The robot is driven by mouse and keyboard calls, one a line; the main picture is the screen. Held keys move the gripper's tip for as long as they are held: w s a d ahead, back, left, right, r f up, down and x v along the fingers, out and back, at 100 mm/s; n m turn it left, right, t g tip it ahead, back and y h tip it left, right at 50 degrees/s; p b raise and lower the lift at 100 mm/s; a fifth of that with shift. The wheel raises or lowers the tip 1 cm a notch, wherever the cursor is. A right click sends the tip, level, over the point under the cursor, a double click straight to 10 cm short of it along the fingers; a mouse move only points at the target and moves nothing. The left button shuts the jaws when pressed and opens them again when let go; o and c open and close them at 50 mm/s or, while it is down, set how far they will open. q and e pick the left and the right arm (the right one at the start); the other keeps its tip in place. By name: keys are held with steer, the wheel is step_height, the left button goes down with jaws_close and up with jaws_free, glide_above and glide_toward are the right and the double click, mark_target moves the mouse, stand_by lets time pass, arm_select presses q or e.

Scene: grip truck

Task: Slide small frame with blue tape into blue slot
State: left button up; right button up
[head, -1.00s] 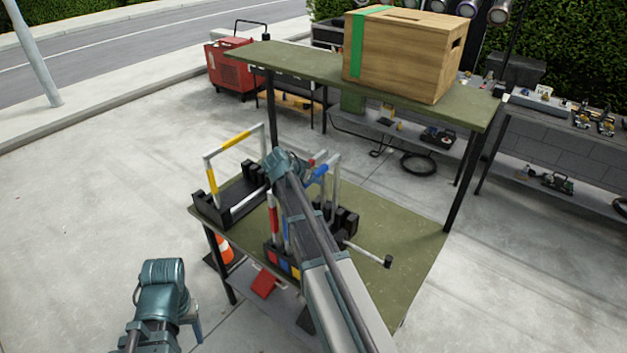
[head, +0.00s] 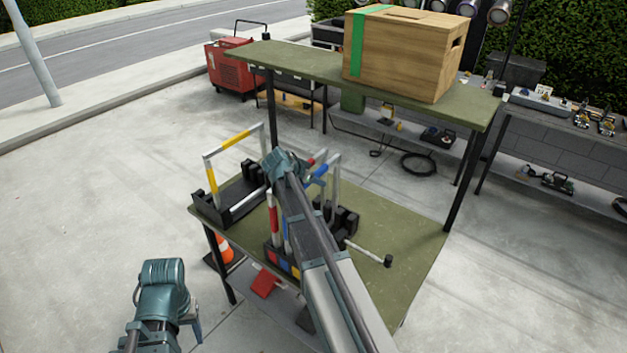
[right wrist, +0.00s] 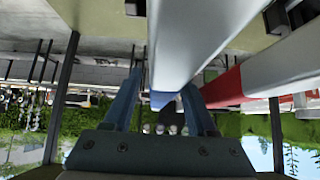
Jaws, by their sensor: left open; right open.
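A small frame with blue tape (head: 319,174) stands upright at the black rack with coloured labels on the green table; a blue label (head: 284,265) sits between red and yellow ones. The frame's blue-taped leg lines up near the blue label, but my right arm hides much of it and how deep it sits. A frame with red tape (head: 272,218) stands beside it. In the right wrist view my right gripper (right wrist: 162,88) is open, with a pale bar with blue (right wrist: 185,50) running between its fingers. My left gripper (head: 193,327) is open and empty at lower left, away from the table.
A yellow-taped frame (head: 232,142) stands in a black holder (head: 225,205) on the table's left. A wooden box (head: 405,55) sits on the raised shelf behind. A rod with a black end (head: 370,253) sticks out to the right.

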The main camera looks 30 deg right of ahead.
steer(key=p+v, duration=0.9)
steer(key=v, duration=0.3)
steer(key=shift+a+r, duration=0.1)
steer(key=shift+r, duration=0.2)
steer(key=shift+s+a+r+p, duration=0.2)
steer(key=shift+a+r+p, duration=0.15)
steer(key=shift+a, duration=0.2)
steer(key=shift+f, duration=0.1)
steer(key=s+a+f+n+g+y+b, duration=0.2)
steer(key=s+a+f+n+y+b, duration=0.1)
steer(key=s+a+f+n+b, duration=0.5)
steer(key=s+a+f+n+g+y+b, duration=0.1)
steer(key=s+a+f+n+y+b, duration=0.3)
steer(key=s+a+f+n+b, duration=0.5)
steer(key=s+a+f+b, duration=0.4)
steer(key=s+a+f, duration=0.2)
steer(key=a+f, duration=0.4)
steer(key=shift+s+a+f+g, duration=0.3)
steer(key=shift+s+a+g, duration=0.1)
steer(key=shift+a, duration=0.15)
